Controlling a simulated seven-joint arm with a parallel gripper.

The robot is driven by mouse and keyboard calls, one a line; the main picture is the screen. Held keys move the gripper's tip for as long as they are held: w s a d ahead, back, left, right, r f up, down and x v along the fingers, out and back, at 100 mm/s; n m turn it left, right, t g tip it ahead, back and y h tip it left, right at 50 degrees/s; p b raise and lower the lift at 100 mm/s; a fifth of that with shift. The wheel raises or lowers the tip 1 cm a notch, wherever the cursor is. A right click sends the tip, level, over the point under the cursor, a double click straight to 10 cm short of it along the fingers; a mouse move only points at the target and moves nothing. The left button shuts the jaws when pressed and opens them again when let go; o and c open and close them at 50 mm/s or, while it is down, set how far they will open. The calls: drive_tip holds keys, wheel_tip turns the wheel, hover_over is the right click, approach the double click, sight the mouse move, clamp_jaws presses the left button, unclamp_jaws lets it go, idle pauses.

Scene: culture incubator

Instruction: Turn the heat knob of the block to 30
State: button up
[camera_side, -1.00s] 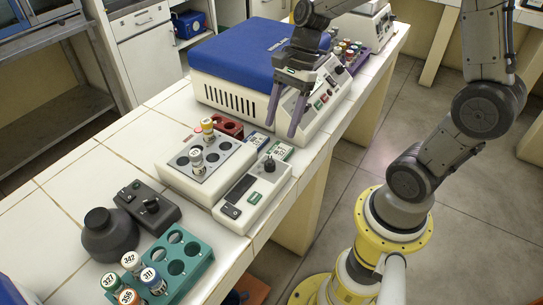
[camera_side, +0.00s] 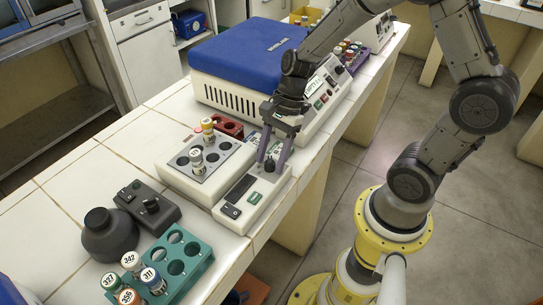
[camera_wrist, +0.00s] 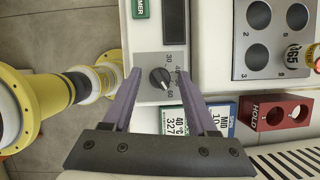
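The heat block (camera_side: 205,190) is a white unit with a grey holed plate and a low control panel in front. Its dark heat knob (camera_wrist: 160,77) sits on a grey dial, with 30 and higher numbers printed round it. A pale mark on the knob seems to point down and right in the wrist view, nearer the high end than 30; the exact value is hard to read. My gripper (camera_wrist: 159,72) is open, its two purple fingers on either side of the knob with visible gaps. In the side view my gripper (camera_side: 271,162) points down over the knob, partly hiding it.
Two tubes (camera_side: 208,127) stand in the block. A red HOLD rack (camera_wrist: 274,114) and small cards (camera_wrist: 173,121) lie close by. A blue-lidded machine (camera_side: 245,55) stands behind. A teal tube rack (camera_side: 205,262) and a dark knobbed device (camera_side: 148,206) are at the front left.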

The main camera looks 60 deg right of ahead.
clamp_jaws()
